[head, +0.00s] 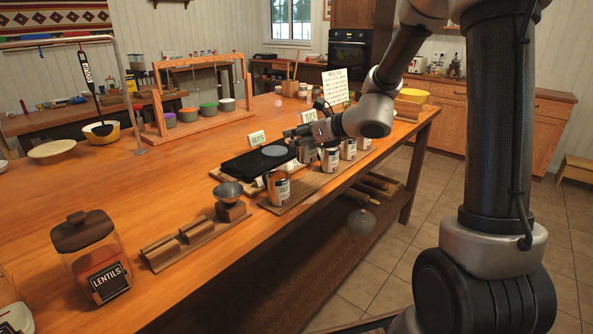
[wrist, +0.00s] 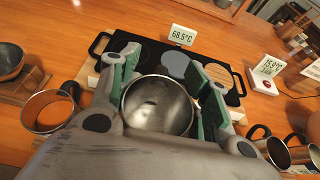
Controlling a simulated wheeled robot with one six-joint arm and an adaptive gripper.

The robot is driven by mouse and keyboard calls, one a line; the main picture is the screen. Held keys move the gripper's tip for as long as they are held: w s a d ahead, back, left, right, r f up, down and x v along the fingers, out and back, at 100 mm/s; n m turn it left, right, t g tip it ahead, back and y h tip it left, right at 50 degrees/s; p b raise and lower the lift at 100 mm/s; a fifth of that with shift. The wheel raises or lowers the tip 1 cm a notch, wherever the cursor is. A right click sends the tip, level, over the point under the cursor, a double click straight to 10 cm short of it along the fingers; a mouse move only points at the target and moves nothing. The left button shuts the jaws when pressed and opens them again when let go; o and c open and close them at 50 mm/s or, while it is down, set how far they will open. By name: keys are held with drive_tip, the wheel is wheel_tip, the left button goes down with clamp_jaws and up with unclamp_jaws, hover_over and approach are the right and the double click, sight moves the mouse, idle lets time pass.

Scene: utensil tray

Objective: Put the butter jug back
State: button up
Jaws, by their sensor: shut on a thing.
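My gripper (head: 306,133) is shut on a shiny steel jug (wrist: 158,105), with its two green-padded fingers on either side of the rim. In the wrist view the gripper (wrist: 160,85) holds it upright, and the jug looks empty inside. In the head view the held jug (head: 307,153) is partly hidden by the gripper. I take it for the butter jug, but no label on it is readable. It is by the front edge of the black hot plate (head: 245,163), above or at the wooden jug board (head: 300,190); I cannot tell if it touches.
A labelled jug (head: 278,187) stands to the left on the board, and more jugs (head: 330,160) stand close to the right. A metal bowl (head: 229,192) sits on a wooden stand. A card reading 68.5°C (wrist: 183,35) stands behind the hot plate. The left counter has free room.

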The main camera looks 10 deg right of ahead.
sight(300, 160)
wheel_tip(300, 160, down, 8)
drive_tip(key=shift+r, duration=0.15)
idle(0.4)
drive_tip(key=o, duration=1.5)
